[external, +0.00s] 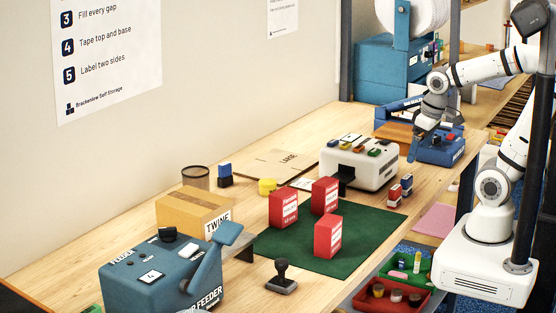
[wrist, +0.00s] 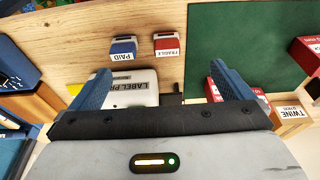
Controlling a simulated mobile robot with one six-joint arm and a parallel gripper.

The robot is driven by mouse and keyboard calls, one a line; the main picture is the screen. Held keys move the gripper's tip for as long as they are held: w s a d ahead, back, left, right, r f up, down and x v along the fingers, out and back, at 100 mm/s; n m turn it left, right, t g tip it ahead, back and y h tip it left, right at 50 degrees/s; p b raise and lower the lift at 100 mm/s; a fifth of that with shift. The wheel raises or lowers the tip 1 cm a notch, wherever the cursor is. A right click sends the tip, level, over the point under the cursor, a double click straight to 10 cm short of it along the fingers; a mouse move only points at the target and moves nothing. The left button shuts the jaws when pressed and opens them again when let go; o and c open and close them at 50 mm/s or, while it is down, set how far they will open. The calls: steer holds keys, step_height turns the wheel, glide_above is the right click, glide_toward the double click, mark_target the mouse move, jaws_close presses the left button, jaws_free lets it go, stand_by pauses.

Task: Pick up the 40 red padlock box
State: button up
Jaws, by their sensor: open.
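Three red boxes with white labels stand upright on a green mat (external: 375,222): one at the left (external: 283,208), one at the back (external: 325,195) and one at the front (external: 328,236). Their label numbers are too small to read surely, so I cannot tell which is the 40. In the wrist view, one red box (wrist: 306,56) shows at the right edge and another (wrist: 261,96) is partly hidden behind the right finger. My gripper (external: 413,150) is open and empty, above the bench to the right of the boxes, beyond the white label printer; its blue fingers (wrist: 162,85) also show in the wrist view.
The white label printer (external: 372,168) stands between my gripper and the mat. Blue PAID (wrist: 124,48) and red FRAGILE (wrist: 167,44) stamps stand beside it. A TWINE carton (external: 185,213), a blue feeder (external: 150,275) and a black stamp (external: 282,278) surround the mat's left side.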

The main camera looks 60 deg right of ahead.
steer(key=shift+c, duration=0.6)
steer(key=shift+c, duration=0.6)
steer(key=t+y, duration=0.3)
steer(key=t, duration=0.5)
glide_toward(285, 192)
steer(key=w+f+t+h, duration=0.1)
steer(key=w+f, duration=0.1)
steer(key=w, duration=0.1)
steer(key=w+a+f+h, duration=0.1)
steer(key=w+f+h, duration=0.1)
steer(key=w+a+f+m+t+h, duration=0.1)
steer(key=w+f, duration=0.1)
steer(key=w, duration=0.1)
steer(key=shift+w+a+t, duration=0.2)
steer(key=shift+w+t, duration=0.1)
steer(key=shift+s, duration=0.1)
steer(key=shift+r, duration=0.1)
steer(key=shift+c, duration=0.2)
steer(key=c, duration=1.1)
